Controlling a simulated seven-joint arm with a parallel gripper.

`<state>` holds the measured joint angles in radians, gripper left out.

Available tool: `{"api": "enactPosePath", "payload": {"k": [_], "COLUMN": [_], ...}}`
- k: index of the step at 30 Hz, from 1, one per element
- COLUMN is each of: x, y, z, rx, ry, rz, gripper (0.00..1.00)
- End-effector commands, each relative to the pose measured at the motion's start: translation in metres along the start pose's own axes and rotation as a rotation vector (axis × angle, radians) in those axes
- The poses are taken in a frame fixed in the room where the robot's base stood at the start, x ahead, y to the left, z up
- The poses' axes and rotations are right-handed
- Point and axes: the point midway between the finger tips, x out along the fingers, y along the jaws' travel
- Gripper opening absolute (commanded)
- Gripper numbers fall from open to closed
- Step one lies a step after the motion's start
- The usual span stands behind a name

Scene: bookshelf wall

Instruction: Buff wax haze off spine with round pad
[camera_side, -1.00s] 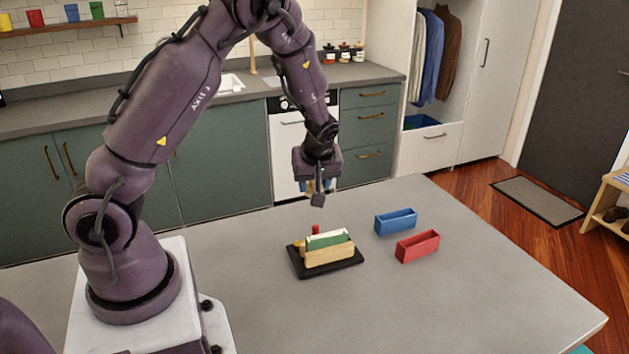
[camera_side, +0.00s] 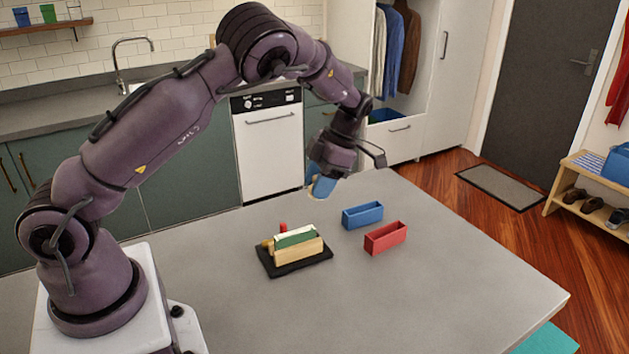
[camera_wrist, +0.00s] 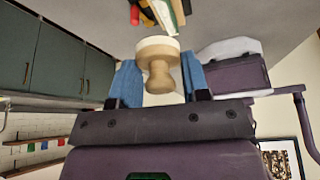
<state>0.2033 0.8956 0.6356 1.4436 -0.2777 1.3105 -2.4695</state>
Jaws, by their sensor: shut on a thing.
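My gripper (camera_side: 322,182) is in the air beyond the far edge side of the grey table, right of the dishwasher front. In the wrist view, its blue fingers (camera_wrist: 160,80) are shut on the wooden knob of a round pad (camera_wrist: 157,47) with a cream face. The pad points away from the wrist, towards the books. A green book (camera_side: 296,240) with a white one beside it stands in a wooden holder (camera_side: 300,251) on a black base (camera_side: 283,268). The gripper is apart from it, behind and right. Wax haze on the spine is too small to make out.
A blue open box (camera_side: 362,216) and a red open box (camera_side: 386,239) stand right of the holder. A small red thing (camera_side: 283,227) stands behind the books. The front and right of the table (camera_side: 440,290) are clear.

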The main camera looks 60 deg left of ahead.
Motion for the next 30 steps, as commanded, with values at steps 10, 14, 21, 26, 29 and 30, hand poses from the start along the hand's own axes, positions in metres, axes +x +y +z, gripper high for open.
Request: {"api": "enactPosePath", "payload": {"k": [10, 14, 21, 26, 29, 30], "x": [0.017, 0.028, 0.048, 0.061, 0.074, 0.075], "y": [0.000, 0.000, 0.000, 0.000, 0.000, 0.000], "z": [0.006, 0.011, 0.019, 0.026, 0.031, 0.029], "rx": [-0.028, -0.027, -0.027, -0.025, -0.025, -0.027], "ry": [0.002, 0.003, 0.001, 0.002, 0.005, 0.001], "rz": [-0.012, -0.012, -0.012, -0.011, -0.011, -0.011], "gripper": [0.24, 0.24, 0.24, 0.24, 0.24, 0.20]}}
